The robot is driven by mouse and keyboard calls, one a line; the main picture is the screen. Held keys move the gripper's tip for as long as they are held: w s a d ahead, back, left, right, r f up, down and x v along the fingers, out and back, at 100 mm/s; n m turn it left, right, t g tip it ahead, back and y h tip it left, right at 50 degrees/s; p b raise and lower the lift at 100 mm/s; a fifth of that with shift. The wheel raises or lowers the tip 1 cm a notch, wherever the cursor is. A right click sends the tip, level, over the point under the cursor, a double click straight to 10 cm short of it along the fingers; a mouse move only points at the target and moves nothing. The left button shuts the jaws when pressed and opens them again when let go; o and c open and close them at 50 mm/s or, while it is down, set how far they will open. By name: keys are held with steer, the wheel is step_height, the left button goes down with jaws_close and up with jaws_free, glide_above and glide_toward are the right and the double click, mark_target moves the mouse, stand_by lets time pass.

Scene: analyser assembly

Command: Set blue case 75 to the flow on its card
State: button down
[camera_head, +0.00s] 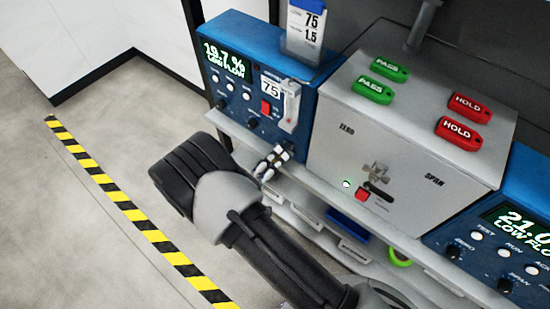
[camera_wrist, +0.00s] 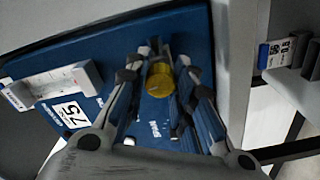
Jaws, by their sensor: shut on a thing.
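Blue case 75 (camera_head: 240,60) stands at the upper left of the head view, its display reading 19.7 % LOW FLOW. It also fills much of the wrist view (camera_wrist: 120,58). Its white card (camera_head: 306,25) on top reads 75 and 1.5. A pale upright flow tube (camera_head: 290,105) is on the case's right front; it shows in the wrist view (camera_wrist: 50,84), its float level too small to read. My gripper (camera_head: 280,156) is at the lower front of the case, below the tube. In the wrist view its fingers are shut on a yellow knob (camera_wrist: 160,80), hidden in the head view.
A grey box (camera_head: 350,130) marked ZERO and SPAN stands right of the case, with green PASS tags (camera_head: 372,89) and red HOLD tags (camera_head: 463,130) on top. Another blue case (camera_head: 500,245) is at right. A pale shelf rail runs below; open floor lies left.

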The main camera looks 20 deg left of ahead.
steer(key=n, duration=0.9)
steer(key=shift+n, duration=0.4)
steer(key=n, duration=0.4)
steer(key=n+p, duration=0.1)
steer(key=n, duration=0.9)
steer(key=shift+p, duration=0.35)
steer(key=n, duration=0.5)
steer(key=shift+p, duration=0.3)
steer(key=n, duration=0.4)
steer(key=shift+n, duration=0.3)
steer(key=shift+n+p, duration=0.5)
steer(key=shift+n, duration=1.8)
